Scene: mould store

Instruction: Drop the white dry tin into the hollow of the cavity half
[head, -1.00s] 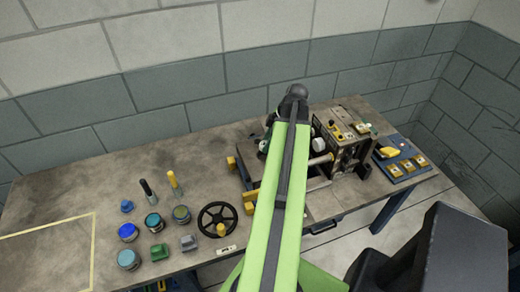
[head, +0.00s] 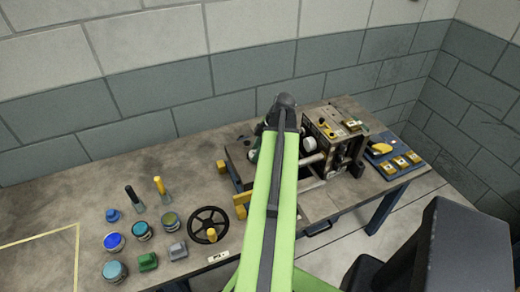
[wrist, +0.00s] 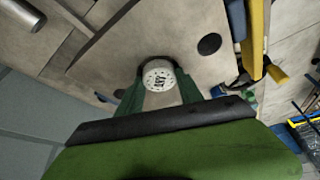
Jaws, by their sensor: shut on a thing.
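My gripper (wrist: 159,92) has green fingers shut on the white dry tin (wrist: 161,76), in the middle of the wrist view. The tin's round white face with dark lettering points to the camera. Beyond it is the pale metal face of a mould block (wrist: 190,35), which looks like the cavity half. A dark curved edge shows behind the tin, perhaps the rim of the hollow; I cannot tell whether the tin is above it or partly in it. In the head view my green arm hides the tin and most of the gripper.
The mould press (head: 335,140) with a horizontal bar and a pale round part stands right of my arm. A black handwheel (head: 208,225) is in front left. Several tins and small blocks stand on the bench's left. A blue tray (head: 393,161) holds yellow pieces at right.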

